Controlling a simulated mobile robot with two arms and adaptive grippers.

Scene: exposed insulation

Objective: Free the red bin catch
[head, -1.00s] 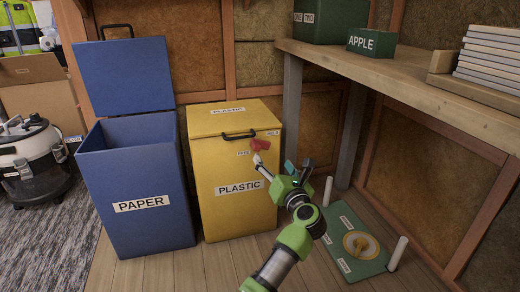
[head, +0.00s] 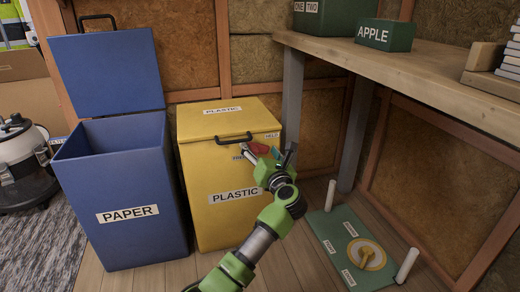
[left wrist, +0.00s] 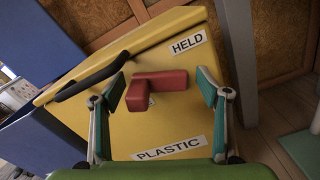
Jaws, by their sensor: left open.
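The red catch (head: 259,148) is on the front of the yellow plastic bin (head: 215,165), below its black handle. In the left wrist view the red catch (left wrist: 158,85) looks L-shaped, between the spread fingers of my left gripper (left wrist: 162,92). The gripper is open, and I cannot see either finger touching the catch. In the head view my left gripper (head: 270,156) partly covers the catch. A HELD label (left wrist: 187,43) is above and right of the catch; a FREE label (head: 238,157) is at its left. The yellow lid (head: 225,118) is down. My right gripper is not in view.
The blue paper bin (head: 125,190) stands open at the left. A wooden bench (head: 400,80) overhangs at the right, with its grey leg (head: 291,100) beside the yellow bin. A green board (head: 345,245) with a yellow knob and white posts lies on the floor.

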